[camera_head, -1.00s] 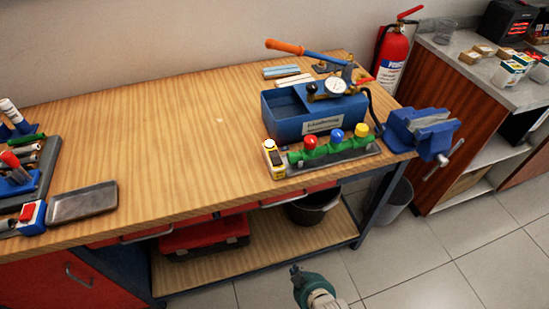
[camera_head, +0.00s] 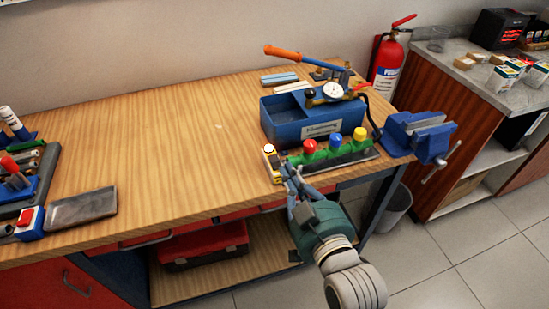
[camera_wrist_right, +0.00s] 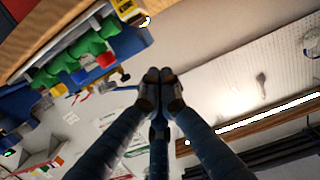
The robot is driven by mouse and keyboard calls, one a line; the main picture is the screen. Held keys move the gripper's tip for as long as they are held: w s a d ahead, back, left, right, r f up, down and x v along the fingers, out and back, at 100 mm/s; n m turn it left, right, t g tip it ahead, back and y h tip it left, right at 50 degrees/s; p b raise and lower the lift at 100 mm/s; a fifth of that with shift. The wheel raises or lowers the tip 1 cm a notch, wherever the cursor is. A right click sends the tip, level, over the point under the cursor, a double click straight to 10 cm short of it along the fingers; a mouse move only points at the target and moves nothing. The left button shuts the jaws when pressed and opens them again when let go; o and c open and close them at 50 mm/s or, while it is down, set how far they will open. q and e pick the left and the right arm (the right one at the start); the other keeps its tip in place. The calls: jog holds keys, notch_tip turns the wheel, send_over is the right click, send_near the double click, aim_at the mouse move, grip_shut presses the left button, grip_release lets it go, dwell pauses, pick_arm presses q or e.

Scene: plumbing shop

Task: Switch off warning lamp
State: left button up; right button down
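A small yellow box with a pale round top (camera_head: 269,162), which looks like the warning lamp, stands at the front edge of the workbench, left of the green valve manifold. It also shows at the top of the right wrist view (camera_wrist_right: 127,9), partly cut off, with a bright spot at its end. My right gripper (camera_head: 287,172) reaches up from the lower right, its fingertips close to the box's right side; contact cannot be told. In the right wrist view its fingertips (camera_wrist_right: 160,77) are together and nothing shows between them. My left gripper is not in view.
A green manifold (camera_head: 324,155) with red, blue and yellow knobs stands right of the box. Behind it is a blue test pump (camera_head: 290,128). A blue vise (camera_head: 424,138) sits at the bench corner. The workbench (camera_head: 170,140) is clear in the middle. A red-buttoned box (camera_head: 30,221) is at left.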

jog(key=shift+w, duration=0.1)
jog(key=p, duration=0.2)
send_over(275, 166)
jog(key=shift+f, duration=0.5)
notch_tip(275, 166, down, 3)
jog(key=shift+f, duration=0.65)
